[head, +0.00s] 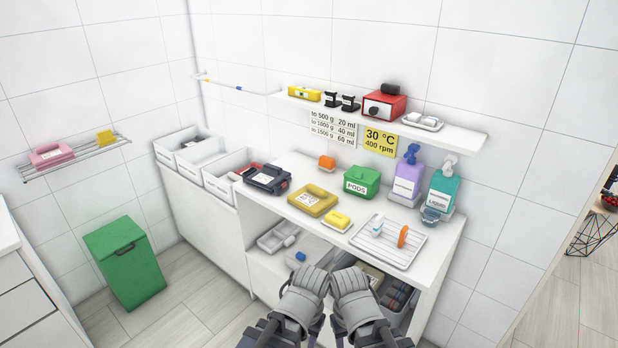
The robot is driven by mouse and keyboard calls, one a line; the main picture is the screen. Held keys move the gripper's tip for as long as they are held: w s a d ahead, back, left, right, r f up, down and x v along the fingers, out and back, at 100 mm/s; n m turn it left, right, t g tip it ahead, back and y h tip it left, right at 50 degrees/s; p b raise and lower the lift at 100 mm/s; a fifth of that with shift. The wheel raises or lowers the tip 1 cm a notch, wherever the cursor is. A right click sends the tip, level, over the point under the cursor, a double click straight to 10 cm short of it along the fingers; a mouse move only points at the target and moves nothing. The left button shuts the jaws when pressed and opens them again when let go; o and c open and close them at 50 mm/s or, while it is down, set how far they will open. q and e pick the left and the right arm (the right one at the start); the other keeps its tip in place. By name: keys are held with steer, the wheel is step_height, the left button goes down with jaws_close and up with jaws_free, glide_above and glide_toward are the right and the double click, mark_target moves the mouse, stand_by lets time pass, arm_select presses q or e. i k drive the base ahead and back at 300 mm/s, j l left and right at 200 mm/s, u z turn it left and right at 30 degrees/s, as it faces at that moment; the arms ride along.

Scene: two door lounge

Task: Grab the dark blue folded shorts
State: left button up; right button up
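I cannot clearly make out the dark blue folded shorts. A dark navy item with a pale label (267,179) lies at the left end of the white counter (290,172), but it looks more like a case than cloth. The white bin (226,186) beside it holds red and dark things too small to tell apart. My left gripper (311,279) and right gripper (349,281) are side by side at the bottom middle, in front of the counter's open lower shelf. Both are apart from the navy item. Their fingertips are not clear enough to show open or shut.
The counter holds a yellow tray (313,200), green pods box (362,182), purple bottle (408,180), teal bottle (443,191) and wire rack (388,243). A wall shelf (455,137) hangs above. A green bin (125,262) stands on the floor at left, with clear floor beside it.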

mark_target(272, 179)
steer(key=i+j+z, duration=0.1)
steer(key=j+z, duration=0.25)
steer(key=i+j+z, duration=0.1)
steer(key=z, duration=0.25)
steer(key=j+z, duration=0.65)
steer(key=j, duration=0.9)
steer(key=j+z, duration=0.3)
steer(key=j, duration=0.9)
steer(key=k+j, duration=0.1)
steer(key=j, duration=0.85)
steer(key=k+j, duration=0.15)
steer(key=j, duration=0.35)
